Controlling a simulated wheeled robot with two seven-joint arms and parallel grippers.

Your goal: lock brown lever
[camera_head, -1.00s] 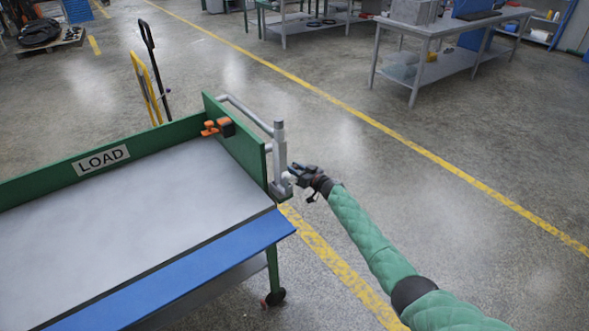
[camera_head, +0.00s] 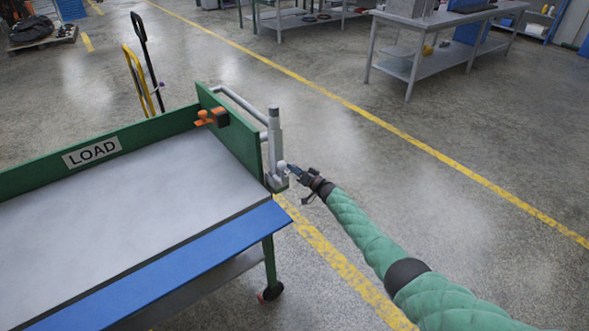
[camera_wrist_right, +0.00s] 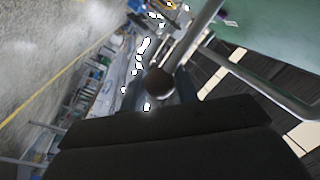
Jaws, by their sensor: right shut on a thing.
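The lever's round brown knob (camera_wrist_right: 158,83) shows in the wrist view between the fingers of my right gripper (camera_wrist_right: 160,88). In the head view my right gripper (camera_head: 287,168) reaches the grey upright post (camera_head: 274,135) at the cart's right corner. It is shut on the lever there, just to the right of the post. A small pale ball (camera_head: 282,165) shows at the fingertips; its brown colour does not show in the head view. The lever's arm is mostly hidden by the gripper and post. My left gripper is out of view.
The green cart (camera_head: 236,140) with a LOAD label and blue front edge (camera_head: 170,265) fills the left side. An orange clamp (camera_head: 212,117) sits on its end wall. A grey pipe rail (camera_head: 240,102) runs behind the post.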

